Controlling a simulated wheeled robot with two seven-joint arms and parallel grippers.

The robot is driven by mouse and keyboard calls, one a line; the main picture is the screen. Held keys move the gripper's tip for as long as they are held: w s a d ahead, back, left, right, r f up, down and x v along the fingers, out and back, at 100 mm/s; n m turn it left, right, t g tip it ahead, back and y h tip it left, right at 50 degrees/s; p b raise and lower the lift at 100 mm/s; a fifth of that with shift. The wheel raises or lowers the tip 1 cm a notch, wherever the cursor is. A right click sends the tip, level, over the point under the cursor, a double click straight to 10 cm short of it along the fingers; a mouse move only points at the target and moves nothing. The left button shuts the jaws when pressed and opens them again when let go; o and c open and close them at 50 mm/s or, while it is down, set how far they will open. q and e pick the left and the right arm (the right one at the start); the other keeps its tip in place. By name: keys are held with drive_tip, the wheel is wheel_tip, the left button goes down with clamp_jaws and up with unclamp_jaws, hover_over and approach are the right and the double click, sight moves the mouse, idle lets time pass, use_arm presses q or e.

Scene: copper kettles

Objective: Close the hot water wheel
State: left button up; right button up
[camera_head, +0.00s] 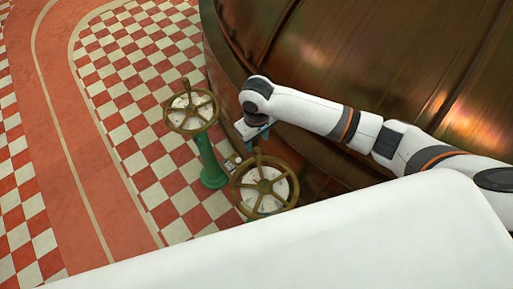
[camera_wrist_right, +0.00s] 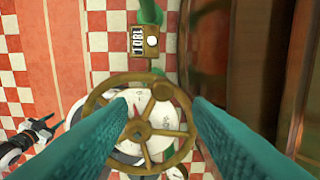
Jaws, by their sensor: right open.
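Two brass handwheels show in the head view. The farther wheel (camera_head: 190,108) tops a green post. The nearer wheel (camera_head: 264,187) stands lower, beside the copper kettle; I cannot read which one is hot water. My right gripper (camera_head: 253,133) is above and behind the nearer wheel. In the right wrist view, the open teal fingers of my right gripper (camera_wrist_right: 161,102) are on either side of a spoked brass wheel (camera_wrist_right: 137,130) with a knob and pale dial. I cannot tell whether they touch it. What looks like my left gripper (camera_wrist_right: 46,130) shows small at the left.
The large copper kettle (camera_head: 390,60) fills the upper right, close behind the right arm. A small counter box (camera_wrist_right: 144,40) sits by the wheel. Red and white checkered floor (camera_head: 130,75) lies open at left. My white body covers the lower part of the head view.

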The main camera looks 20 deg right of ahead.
sight(257, 149)
drive_tip(key=f, duration=0.4)
drive_tip(key=shift+d+f, duration=0.1)
drive_tip(key=shift+d, duration=0.1)
wheel_tip(257, 149, down, 4)
drive_tip(key=shift+w+f+b, duration=0.15)
drive_tip(key=shift+f+b, duration=0.1)
drive_tip(key=shift+b, duration=0.15)
drive_tip(key=shift+f, duration=0.15)
drive_tip(key=shift+c, duration=0.9)
clamp_jaws()
use_arm(q)
drive_tip(key=shift+s+d+f, duration=0.1)
drive_tip(key=shift+s+f, duration=0.05)
drive_tip(key=shift+f, duration=0.25)
